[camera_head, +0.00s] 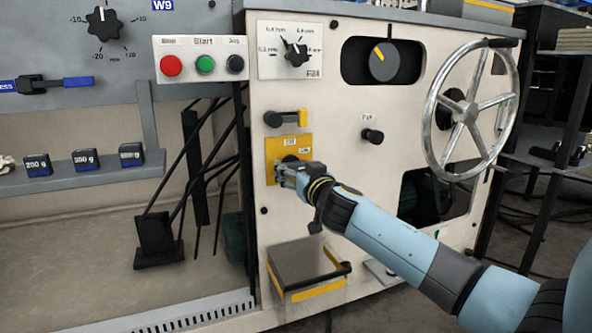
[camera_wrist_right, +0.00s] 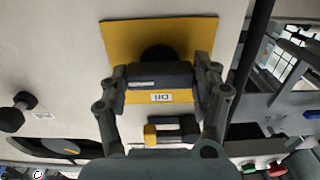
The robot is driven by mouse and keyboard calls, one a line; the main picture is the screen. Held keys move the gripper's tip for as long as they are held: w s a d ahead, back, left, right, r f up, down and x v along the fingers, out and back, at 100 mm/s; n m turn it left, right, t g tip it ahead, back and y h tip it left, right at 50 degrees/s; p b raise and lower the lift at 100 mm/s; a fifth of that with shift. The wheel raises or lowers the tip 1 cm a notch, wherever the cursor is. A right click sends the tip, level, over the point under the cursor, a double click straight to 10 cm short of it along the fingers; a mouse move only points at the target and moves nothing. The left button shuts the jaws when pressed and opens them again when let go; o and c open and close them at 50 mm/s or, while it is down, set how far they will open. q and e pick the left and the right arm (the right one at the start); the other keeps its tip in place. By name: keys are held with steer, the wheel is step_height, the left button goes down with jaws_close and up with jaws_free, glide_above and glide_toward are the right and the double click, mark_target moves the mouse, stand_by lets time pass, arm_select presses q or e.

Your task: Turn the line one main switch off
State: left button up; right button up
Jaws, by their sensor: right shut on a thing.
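The main switch is a black rotary knob (camera_head: 290,158) on a yellow plate (camera_head: 273,150) on the cream machine panel. In the right wrist view the yellow plate (camera_wrist_right: 118,42) and the knob's black bar handle (camera_wrist_right: 160,74) show close up. The bar lies level across that picture between my fingers. My right gripper (camera_head: 287,172) reaches in from the right and is shut on the bar; it also shows in the right wrist view (camera_wrist_right: 161,80). Part of the plate's labels is hidden or too small to read. My left gripper is not in view.
A black and yellow lever (camera_head: 286,118) is just above the plate. A spoked handwheel (camera_head: 472,110) stands out at the right. A button box (camera_head: 203,58), a dial panel (camera_head: 290,52) and a small black knob (camera_head: 372,136) are nearby. A yellow-edged tray (camera_head: 305,268) juts out below.

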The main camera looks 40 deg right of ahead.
steer(key=shift+n, duration=1.5)
steer(key=n, duration=0.2)
steer(key=shift+n, duration=0.3)
steer(key=n, duration=0.3)
steer(key=shift+n, duration=0.4)
steer(key=shift+n+p, duration=0.4)
steer(key=shift+n, duration=0.5)
steer(key=n, duration=0.4)
steer(key=shift+n+p, duration=0.4)
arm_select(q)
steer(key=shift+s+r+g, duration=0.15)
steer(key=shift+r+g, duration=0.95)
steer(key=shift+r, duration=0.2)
arm_select(e)
steer(key=shift+n, duration=0.9)
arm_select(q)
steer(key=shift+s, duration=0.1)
arm_select(e)
steer(key=shift+n, duration=0.3)
steer(key=o, duration=1.2)
steer(key=shift+c, duration=0.2)
